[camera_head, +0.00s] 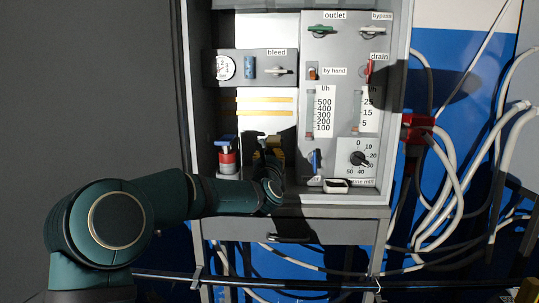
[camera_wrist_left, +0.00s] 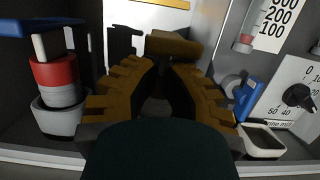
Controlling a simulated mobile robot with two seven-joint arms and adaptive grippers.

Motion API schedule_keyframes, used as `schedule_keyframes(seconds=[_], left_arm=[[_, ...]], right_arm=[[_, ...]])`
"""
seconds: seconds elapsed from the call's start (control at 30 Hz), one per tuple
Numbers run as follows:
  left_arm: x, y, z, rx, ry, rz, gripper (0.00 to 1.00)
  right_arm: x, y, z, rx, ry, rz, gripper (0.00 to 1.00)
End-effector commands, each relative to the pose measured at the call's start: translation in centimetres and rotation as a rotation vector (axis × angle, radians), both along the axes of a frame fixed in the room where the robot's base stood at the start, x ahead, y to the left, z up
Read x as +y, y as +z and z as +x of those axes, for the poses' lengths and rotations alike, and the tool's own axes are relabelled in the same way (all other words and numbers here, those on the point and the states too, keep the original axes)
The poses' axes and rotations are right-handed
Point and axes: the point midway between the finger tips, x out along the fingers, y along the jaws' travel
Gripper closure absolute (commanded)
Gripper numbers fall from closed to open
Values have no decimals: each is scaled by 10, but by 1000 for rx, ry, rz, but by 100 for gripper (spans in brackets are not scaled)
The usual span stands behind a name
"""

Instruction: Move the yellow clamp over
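The yellow clamp (camera_wrist_left: 174,45) looks like a brownish-yellow block in shadow, just beyond the fingertips in the left wrist view. In the head view it is small and dark (camera_head: 275,143), at the bottom of the cabinet recess. My left gripper (camera_head: 268,157) reaches in from the front, right at the clamp. In the wrist view its toothed yellow fingers (camera_wrist_left: 163,72) slant together to a narrow dark gap at the clamp's near side. Whether they grip it is hidden. A yellow piece (camera_head: 527,291) at the bottom right corner of the head view may be part of my right gripper.
A red and grey valve with a blue handle (camera_wrist_left: 60,80) stands close left of the gripper. A blue valve (camera_wrist_left: 246,97) and a small white-rimmed tray (camera_wrist_left: 262,141) are close on the right. Two yellow strips (camera_head: 264,112) cross the recess above. Cables (camera_head: 450,190) hang at right.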

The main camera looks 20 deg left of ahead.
Motion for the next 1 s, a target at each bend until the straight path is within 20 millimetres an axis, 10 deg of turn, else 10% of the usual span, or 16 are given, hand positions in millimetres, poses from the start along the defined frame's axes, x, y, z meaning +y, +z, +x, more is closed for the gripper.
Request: schedule_keyframes(seconds=[0.67,1.0], left_arm=[[0,17,-2,94,1,-33,100],[-1,45,-3,259,0,-87,100]], right_arm=[[1,29,-5,13,3,3,53],[-2,85,9,-20,-23,-5,53]])
